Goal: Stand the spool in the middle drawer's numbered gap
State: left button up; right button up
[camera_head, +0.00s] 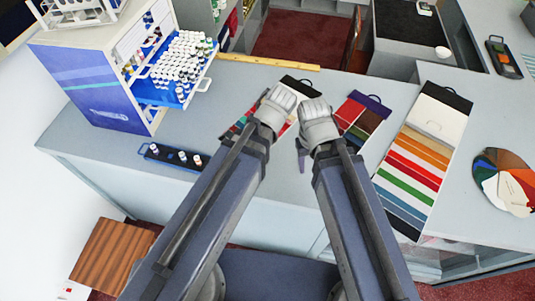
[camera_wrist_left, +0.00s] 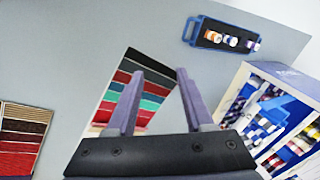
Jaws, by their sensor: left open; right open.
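A blue-and-white spool cabinet (camera_head: 95,92) stands at the back left of the counter. One blue-floored drawer (camera_head: 148,92) is pulled out, with rows of mostly white spools in it; I cannot make out a numbered gap. A small blue-rimmed tray (camera_head: 171,162) in front of the cabinet holds a few spools (camera_head: 182,157). In the left wrist view these are an orange-and-white spool (camera_wrist_left: 213,36), a white one (camera_wrist_left: 231,40) and a purple one (camera_wrist_left: 253,43). My left gripper (camera_wrist_left: 155,84) is open and empty above a swatch card. My right gripper (camera_head: 302,161) is open, its fingers partly hidden.
Swatch cards lie under and beside my grippers, including a large striped card (camera_head: 407,179) and a purple-topped card (camera_head: 372,104). A colour fan (camera_head: 506,170) lies at the right. A yellow ruler (camera_head: 265,62) lies along the back edge. Bare counter separates the tray from the cards.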

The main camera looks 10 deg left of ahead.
pick_arm(q)
jog(key=s+d+f+m+g+h, duration=0.1)
jog(key=s+d+m+h, duration=0.2)
jog(key=s+d+m, duration=0.1)
jog(key=d+m, duration=0.1)
jog(key=d, duration=0.1)
jog(key=shift+s+d+f+m, duration=0.3)
jog(key=shift+s+d+f, duration=0.05)
jog(key=shift+s, duration=0.05)
dwell(0.7)
